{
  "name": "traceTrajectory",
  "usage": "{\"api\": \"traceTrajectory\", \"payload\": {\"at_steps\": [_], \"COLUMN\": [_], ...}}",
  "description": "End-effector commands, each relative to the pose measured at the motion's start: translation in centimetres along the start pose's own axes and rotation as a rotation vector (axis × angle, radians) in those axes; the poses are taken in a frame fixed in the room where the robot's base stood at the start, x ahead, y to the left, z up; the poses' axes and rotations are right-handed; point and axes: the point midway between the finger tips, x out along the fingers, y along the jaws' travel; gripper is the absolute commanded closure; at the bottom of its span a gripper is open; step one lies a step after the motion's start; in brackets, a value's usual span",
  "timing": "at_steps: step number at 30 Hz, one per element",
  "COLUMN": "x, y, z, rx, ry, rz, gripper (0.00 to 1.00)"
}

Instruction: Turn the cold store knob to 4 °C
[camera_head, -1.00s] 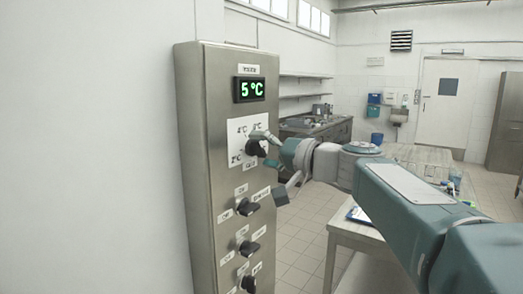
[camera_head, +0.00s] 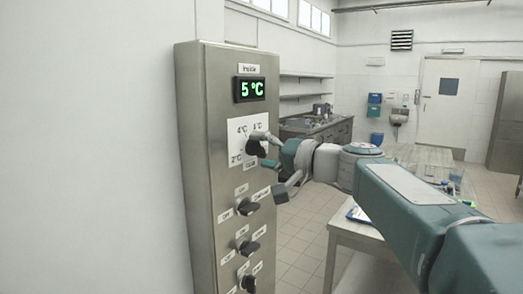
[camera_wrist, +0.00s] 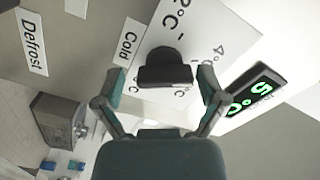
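The cold store knob (camera_head: 255,147) is black and sits on a white dial plate with temperature marks on the steel panel (camera_head: 196,150). It also shows in the wrist view (camera_wrist: 165,70), with the "Cold" label and the 2 °C and 4 °C marks near it. Which mark it points to is unclear. The green display (camera_head: 250,89) above reads 5 °C. My gripper (camera_head: 266,150) is in front of the knob. In the wrist view its two fingers (camera_wrist: 162,82) are spread, one on each side of the knob, with visible gaps; I see no contact.
Several black switch knobs, including the upper one (camera_head: 246,207), sit lower on the panel, close below my gripper. A wooden table (camera_head: 350,232) stands to the right under my arm. A steel counter (camera_head: 322,130) is behind. Tiled floor is free between panel and table.

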Motion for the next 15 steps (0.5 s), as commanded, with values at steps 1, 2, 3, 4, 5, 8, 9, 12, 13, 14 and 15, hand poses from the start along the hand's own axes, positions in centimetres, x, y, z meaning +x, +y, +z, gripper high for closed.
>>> {"api": "traceTrajectory", "payload": {"at_steps": [1, 2, 3, 4, 5, 8, 9, 12, 13, 14, 15], "x": [0.0, 0.0, 0.0, 0.0, 0.0, 0.0, 0.0, -0.3, -0.5, -0.7, -1.2], "y": [-0.1, -0.1, -0.1, -0.1, -0.1, -0.2, -0.2, -0.2, -0.2, -0.2, -0.1], "z": [0.0, 0.0, 0.0, 0.0, 0.0, 0.0, 0.0, -0.1, -0.1, -0.1, -0.1], "rx": [-0.001, -0.001, -0.001, -0.002, -0.002, -0.002, -0.002, -0.002, -0.002, -0.002, -0.002], "ry": [0.001, 0.001, 0.001, 0.001, 0.001, 0.001, 0.001, 0.002, 0.002, 0.003, 0.005], "rz": [-0.001, -0.001, -0.002, -0.002, -0.002, -0.003, -0.003, -0.003, -0.002, -0.002, -0.001], "gripper": [0.0, 0.0, 0.0, 0.0, 0.0, 0.0, 0.0, 0.0, 0.0, 0.0, 0.0]}}
